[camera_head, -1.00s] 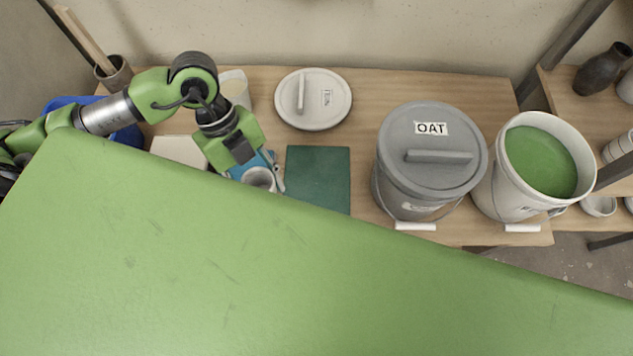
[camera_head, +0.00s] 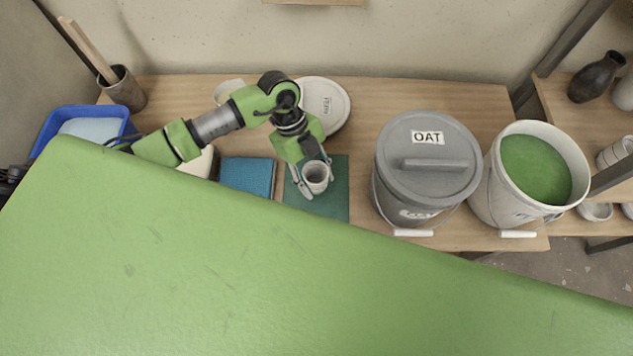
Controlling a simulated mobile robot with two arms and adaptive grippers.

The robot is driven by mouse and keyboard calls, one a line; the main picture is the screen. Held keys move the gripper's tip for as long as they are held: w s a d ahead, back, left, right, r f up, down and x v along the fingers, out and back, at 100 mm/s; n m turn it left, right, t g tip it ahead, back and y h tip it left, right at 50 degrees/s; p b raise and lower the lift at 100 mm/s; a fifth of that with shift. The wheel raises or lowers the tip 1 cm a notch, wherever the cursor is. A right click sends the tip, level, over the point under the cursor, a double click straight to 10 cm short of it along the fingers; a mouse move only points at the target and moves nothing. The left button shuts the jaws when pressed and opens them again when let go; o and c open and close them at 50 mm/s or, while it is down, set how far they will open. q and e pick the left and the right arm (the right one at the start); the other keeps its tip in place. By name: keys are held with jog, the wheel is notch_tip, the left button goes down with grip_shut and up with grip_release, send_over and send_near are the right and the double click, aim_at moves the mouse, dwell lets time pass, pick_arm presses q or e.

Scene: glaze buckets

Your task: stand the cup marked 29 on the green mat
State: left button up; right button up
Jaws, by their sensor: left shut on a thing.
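A small pale grey cup (camera_head: 317,178) is between the fingers of my left gripper (camera_head: 314,182), which is shut on it. The cup looks upright, over the dark green mat (camera_head: 335,207). I cannot tell whether its base touches the mat. No number shows on the cup from here. The gripper and the cup cover part of the mat. My right gripper is not in view.
A lidded grey bucket marked OAT (camera_head: 422,165) and an open bucket of green glaze (camera_head: 530,170) stand to the right. A white lid (camera_head: 328,105) lies behind. A blue tub (camera_head: 82,125) is at far left.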

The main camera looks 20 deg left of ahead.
pick_arm(q)
notch_tip(320, 180, down, 3)
jog(key=shift+w+d+f, duration=0.1)
jog(key=shift+f, duration=0.05)
jog(key=o, duration=1.2)
jog(key=shift+o, duration=0.2)
jog(key=v, duration=1.2)
jog(key=shift+b, duration=0.4)
